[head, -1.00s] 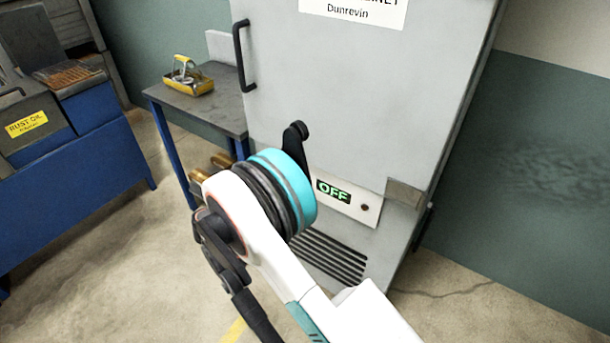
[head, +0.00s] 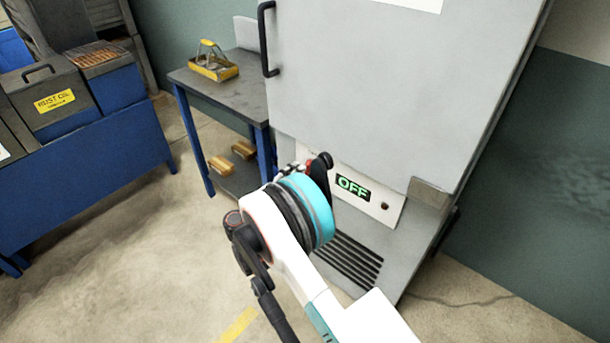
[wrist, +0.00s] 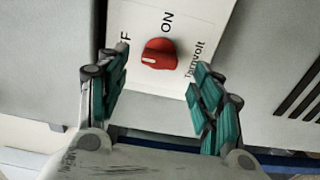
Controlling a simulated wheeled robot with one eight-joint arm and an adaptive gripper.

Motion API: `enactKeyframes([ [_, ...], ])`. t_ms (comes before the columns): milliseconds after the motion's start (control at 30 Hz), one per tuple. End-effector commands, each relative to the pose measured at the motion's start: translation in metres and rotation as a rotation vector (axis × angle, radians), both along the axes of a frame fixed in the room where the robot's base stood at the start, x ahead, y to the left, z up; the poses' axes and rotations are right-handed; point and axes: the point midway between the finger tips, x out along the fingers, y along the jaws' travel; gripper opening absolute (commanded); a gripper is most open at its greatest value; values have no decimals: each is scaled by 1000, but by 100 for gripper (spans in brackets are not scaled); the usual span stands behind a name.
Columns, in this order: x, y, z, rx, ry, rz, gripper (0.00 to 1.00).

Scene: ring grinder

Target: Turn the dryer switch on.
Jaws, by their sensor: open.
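The dryer cabinet (head: 390,90) is a tall grey box with a green OFF display (head: 352,187) on its lower panel. In the wrist view the red rotary switch (wrist: 158,53) sits on a white plate (wrist: 190,20) with the words ON and OFF, the latter partly hidden by a finger. A pale mark on the knob is at its left side, toward the OFF word. My gripper (wrist: 158,88) is open, its green-padded fingers to either side of and just below the knob, not visibly touching it. In the head view my arm hides most of the switch and gripper.
A dark side table (head: 225,92) with a yellow carrier (head: 213,68) stands left of the cabinet. A blue bench with a rust oil box (head: 50,98) is further left. A vent (head: 350,262) lies below the panel. The floor in front is clear.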

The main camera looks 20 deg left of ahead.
Motion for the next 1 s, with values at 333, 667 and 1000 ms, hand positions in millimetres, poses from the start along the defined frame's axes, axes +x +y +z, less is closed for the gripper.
enactKeyframes([
  [333, 39, -16, 0, 0, 0, 0, 60],
  [667, 42, -18, 1, 0, 0, 0, 60],
  [1000, 42, -18, 0, 0, 1, 0, 16],
])
